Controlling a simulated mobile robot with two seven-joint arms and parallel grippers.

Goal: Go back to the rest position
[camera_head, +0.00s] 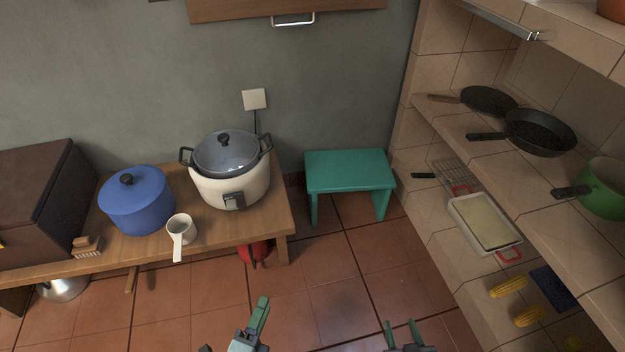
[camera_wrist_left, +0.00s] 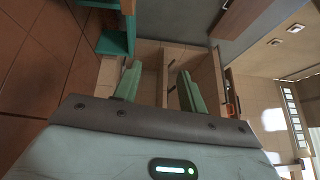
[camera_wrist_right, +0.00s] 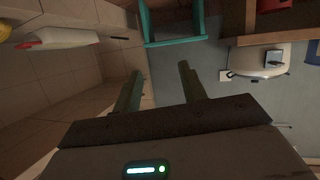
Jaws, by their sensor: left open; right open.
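My left gripper (camera_head: 258,316) is at the bottom middle of the head view, above the tiled floor and in front of the wooden table. In the left wrist view its two green fingers (camera_wrist_left: 158,88) stand apart with nothing between them. My right gripper (camera_head: 404,332) is at the bottom of the head view, further right, also above the floor. In the right wrist view its fingers (camera_wrist_right: 160,86) are spread and empty. Neither gripper touches anything that I can see. Most of both arms is outside the head view.
A wooden table (camera_head: 270,216) at left bears a blue pot (camera_head: 138,208), a white rice cooker (camera_head: 232,188) and a white cup (camera_head: 181,229). A teal stool (camera_head: 349,171) stands by the wall. Tiled shelves with pans (camera_head: 540,132) line the right. The middle floor is clear.

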